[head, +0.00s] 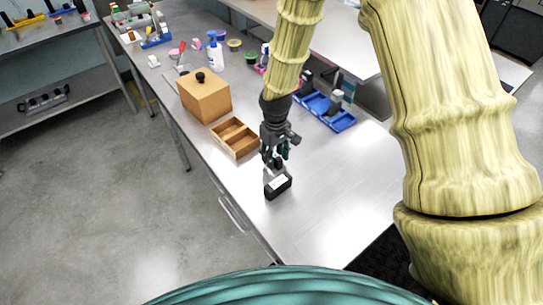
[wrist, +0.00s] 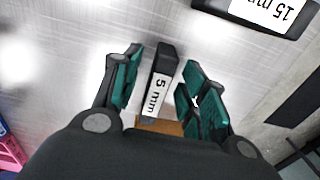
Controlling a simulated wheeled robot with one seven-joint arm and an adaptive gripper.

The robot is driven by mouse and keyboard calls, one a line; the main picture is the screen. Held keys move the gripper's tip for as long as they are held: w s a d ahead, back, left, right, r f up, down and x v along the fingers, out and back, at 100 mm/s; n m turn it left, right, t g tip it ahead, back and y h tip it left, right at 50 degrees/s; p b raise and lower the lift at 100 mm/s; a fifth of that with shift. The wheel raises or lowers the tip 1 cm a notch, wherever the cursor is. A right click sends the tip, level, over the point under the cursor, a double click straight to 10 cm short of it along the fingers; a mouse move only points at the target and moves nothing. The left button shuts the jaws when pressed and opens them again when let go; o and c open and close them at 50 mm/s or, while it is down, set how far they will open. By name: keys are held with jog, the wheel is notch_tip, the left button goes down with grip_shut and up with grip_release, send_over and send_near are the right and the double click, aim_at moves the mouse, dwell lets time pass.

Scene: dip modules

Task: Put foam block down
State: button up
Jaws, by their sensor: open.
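A slim black block labelled "5 mm" (wrist: 160,85), which may be the foam block, lies between the fingers of my gripper (wrist: 160,88) in the wrist view. The fingers are open, with a gap visible on each side of it. In the head view my gripper (head: 276,163) points down just above a black block with a white label (head: 278,184) on the steel table. I cannot tell which of the two blocks this is.
A wooden tray with compartments (head: 234,138) and a wooden box with a black knob (head: 204,96) stand left of my gripper. A blue tray (head: 340,121) is to the right. Bottles and small pots crowd the far end. The near right tabletop (head: 335,200) is clear.

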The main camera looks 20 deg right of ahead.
jog(key=c, duration=0.9)
grip_shut()
jog(key=shift+r, duration=0.1)
